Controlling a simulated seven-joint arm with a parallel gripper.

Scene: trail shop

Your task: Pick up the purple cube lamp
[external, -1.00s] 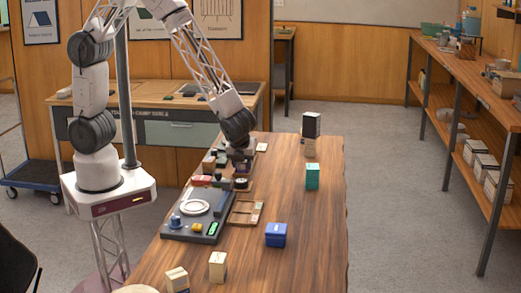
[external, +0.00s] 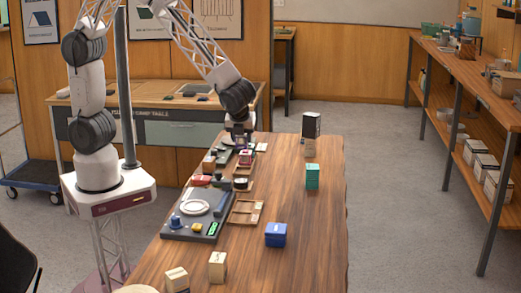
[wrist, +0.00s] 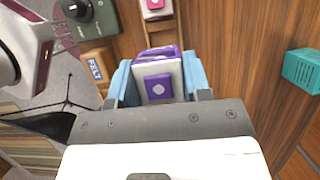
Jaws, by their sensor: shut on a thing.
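The purple cube lamp (wrist: 158,87) shows in the wrist view with white and purple faces and a pale round mark. It sits between the two blue fingers of my gripper (wrist: 158,78), which are shut on its sides. In the external view my gripper (external: 239,128) points down above the far left part of the wooden table (external: 305,225). The lamp is small and hard to make out there, just under the fingers.
A pink-and-white cube (external: 246,157) stands near a wooden tray (external: 245,212). A dark console with a white plate (external: 195,207) lies closer to the camera. The table's middle right is mostly clear.

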